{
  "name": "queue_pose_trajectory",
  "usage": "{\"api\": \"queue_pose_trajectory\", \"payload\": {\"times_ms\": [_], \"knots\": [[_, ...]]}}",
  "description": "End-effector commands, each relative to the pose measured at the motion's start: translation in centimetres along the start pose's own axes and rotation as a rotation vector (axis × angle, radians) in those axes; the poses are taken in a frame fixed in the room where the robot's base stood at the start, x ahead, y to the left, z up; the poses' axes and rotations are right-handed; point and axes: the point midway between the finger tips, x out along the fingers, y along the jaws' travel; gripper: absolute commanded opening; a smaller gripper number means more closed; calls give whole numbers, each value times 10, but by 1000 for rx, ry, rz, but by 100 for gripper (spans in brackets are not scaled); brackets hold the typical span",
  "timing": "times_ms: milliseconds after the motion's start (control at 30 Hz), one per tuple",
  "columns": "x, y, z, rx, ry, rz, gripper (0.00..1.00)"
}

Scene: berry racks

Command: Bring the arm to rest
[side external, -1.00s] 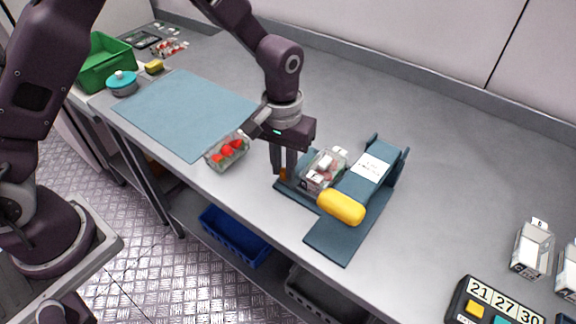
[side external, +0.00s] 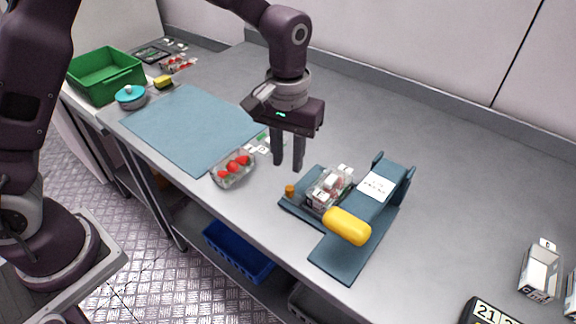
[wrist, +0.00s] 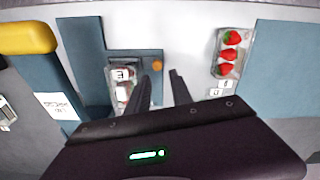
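My gripper (side external: 287,166) is above the counter, between a punnet of strawberries (side external: 233,170) on its left and a blue rack (side external: 341,262) on its right. Its two fingers point down with a gap between them and nothing held, and the gap also shows in the wrist view (wrist: 162,76). On the rack sits a clear box with white and red contents (side external: 329,187). A yellow rounded piece (side external: 347,227) and a white label card (side external: 376,186) are on the rack's raised part. A small orange knob (side external: 290,190) is at its left edge.
A blue mat (side external: 190,128) lies to the left. A green crate (side external: 105,76), a teal-lidded pot (side external: 131,96) and a yellow sponge (side external: 163,82) are at the far left. White cartons (side external: 539,271) and a number board (side external: 490,312) are at the right.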

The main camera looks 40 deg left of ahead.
Motion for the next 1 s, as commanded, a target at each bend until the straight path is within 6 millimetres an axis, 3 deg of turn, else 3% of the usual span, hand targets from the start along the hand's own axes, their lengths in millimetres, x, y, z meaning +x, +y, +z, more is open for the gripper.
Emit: {"api": "queue_pose_trajectory", "payload": {"times_ms": [200,267,367,433,500,600,700,800,1000], "knots": [[-1,0,0,0,1,1,27],[-12,-5,2,4,13,11,27],[-59,-28,16,22,67,52,27],[-99,-55,39,49,127,83,27],[-131,-82,70,83,196,103,27],[-157,-116,117,132,298,111,27],[-162,-141,159,173,387,96,27],[-158,-155,187,202,449,75,27],[-151,-164,204,222,487,55,27]]}}
